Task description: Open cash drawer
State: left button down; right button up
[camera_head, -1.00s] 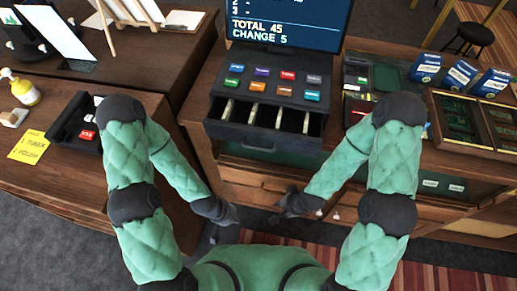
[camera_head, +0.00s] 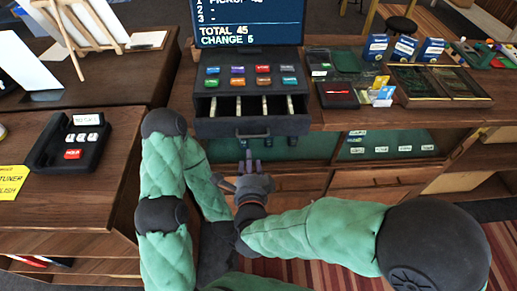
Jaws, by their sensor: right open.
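The cash drawer (camera_head: 222,128) is a dark drawer under the key panel of the register (camera_head: 251,69), with colored keys on top. It stands pulled out, and several compartments with pale notes show inside. A handle (camera_head: 252,134) sits on its front. My right gripper (camera_head: 248,158) is open just below and in front of the handle, pointing at the drawer. I cannot tell whether it touches it. My left arm comes in at the left; its gripper is not clearly visible, with dark parts overlapping near my right wrist.
A screen (camera_head: 248,24) reading total 45, change 5 stands behind the register. A card terminal (camera_head: 338,95) and a display case (camera_head: 442,84) are at right on the counter. A black keypad device (camera_head: 70,143) and yellow note (camera_head: 12,181) lie on the left counter.

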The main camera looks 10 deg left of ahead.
jog(key=b+x, duration=0.2)
jog(key=x, duration=0.8)
jog(key=shift+w+r, duration=0.25)
jog(key=shift+r, duration=0.05)
grip_shut()
